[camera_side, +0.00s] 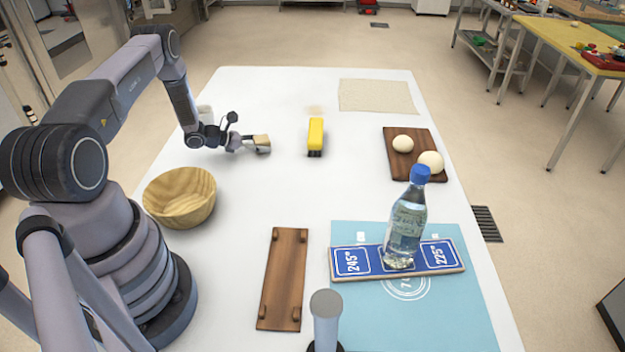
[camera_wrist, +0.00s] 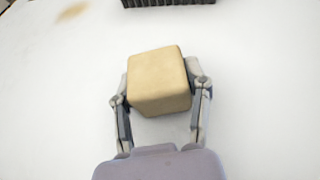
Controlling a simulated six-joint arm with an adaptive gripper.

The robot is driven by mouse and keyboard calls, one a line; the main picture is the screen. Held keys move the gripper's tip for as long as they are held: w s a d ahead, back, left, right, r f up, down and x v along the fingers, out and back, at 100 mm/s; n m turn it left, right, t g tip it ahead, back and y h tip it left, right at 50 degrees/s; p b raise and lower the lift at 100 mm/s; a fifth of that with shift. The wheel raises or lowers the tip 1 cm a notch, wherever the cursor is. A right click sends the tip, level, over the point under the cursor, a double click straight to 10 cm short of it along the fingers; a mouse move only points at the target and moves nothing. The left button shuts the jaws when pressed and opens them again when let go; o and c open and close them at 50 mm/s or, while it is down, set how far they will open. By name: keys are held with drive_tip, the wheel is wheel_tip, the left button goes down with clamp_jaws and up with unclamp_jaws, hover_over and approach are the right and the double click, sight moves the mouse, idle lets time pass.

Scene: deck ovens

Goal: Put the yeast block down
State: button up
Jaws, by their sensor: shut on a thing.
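The yeast block (camera_wrist: 158,82) is a tan cube held between the two fingers of my gripper (camera_wrist: 160,95) in the wrist view. In the side view, my gripper (camera_side: 258,146) is low over the white table, left of the yellow object, and shut on the yeast block (camera_side: 262,140). Whether the block's underside touches the table cannot be told.
A yellow brush-like object (camera_side: 316,133) lies to the right of my gripper. A wooden bowl (camera_side: 180,197) stands nearer the arm. A board with dough balls (camera_side: 392,165), a blue mat (camera_side: 440,315), a sign board with a water bottle (camera_side: 407,220) and a wooden rack (camera_side: 284,280) lie around. Bare table surrounds the gripper.

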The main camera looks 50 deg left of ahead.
drive_tip(key=o, duration=1.2)
